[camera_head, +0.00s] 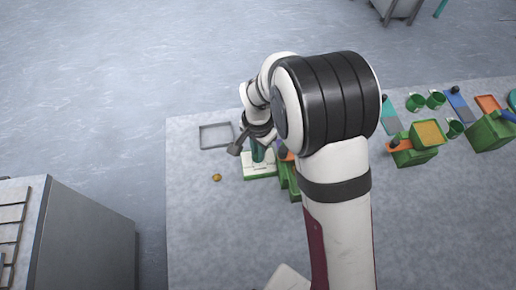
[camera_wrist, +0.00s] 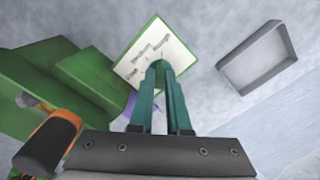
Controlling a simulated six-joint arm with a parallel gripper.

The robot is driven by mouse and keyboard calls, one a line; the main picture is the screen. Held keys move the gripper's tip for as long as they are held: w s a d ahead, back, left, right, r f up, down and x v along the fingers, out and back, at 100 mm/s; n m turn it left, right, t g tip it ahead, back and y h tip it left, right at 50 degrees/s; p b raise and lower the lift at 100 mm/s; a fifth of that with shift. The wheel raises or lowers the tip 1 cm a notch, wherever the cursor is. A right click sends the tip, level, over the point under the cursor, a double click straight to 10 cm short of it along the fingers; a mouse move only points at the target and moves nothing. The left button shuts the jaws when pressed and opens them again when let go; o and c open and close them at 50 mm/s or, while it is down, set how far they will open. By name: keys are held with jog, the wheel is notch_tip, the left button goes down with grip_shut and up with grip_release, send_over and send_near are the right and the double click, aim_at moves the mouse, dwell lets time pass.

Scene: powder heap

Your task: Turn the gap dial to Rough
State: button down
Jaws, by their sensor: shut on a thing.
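In the head view my gripper (camera_head: 257,152) is mostly hidden by my wrist.
The green machine's stepped body (camera_wrist: 75,75) stands left of the plate in the wrist view. A grey frame (camera_head: 201,138) lies behind the plate and a small orange-brown piece (camera_head: 216,178) to its left. Green mugs (camera_head: 415,102) and more machines (camera_head: 490,132) stand right. The table's front left is clear.

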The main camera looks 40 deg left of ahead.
jog(key=c, duration=0.9)
grip_release()
notch_tip(320, 180, up, 16)
jog(key=shift+f, duration=0.1)
jog(key=s+d+r+m+y, duration=0.1)
jog(key=s+d+r, duration=0.1)
jog(key=d, duration=0.8)
jog(key=s+d+r+m, duration=0.2)
jog(key=d+r, duration=0.1)
jog(key=d, duration=0.8)
jog(key=shift+m+y, duration=0.4)
jog(key=shift+m, duration=0.3)
jog(key=s+d, duration=0.2)
jog(key=s, duration=0.1)
jog(key=s+d+f, duration=0.1)
jog(key=s+d, duration=0.1)
jog(key=s, duration=0.1)
jog(key=s+d+f, duration=0.1)
jog(key=s+d, duration=0.2)
jog(key=shift+f, duration=0.25)
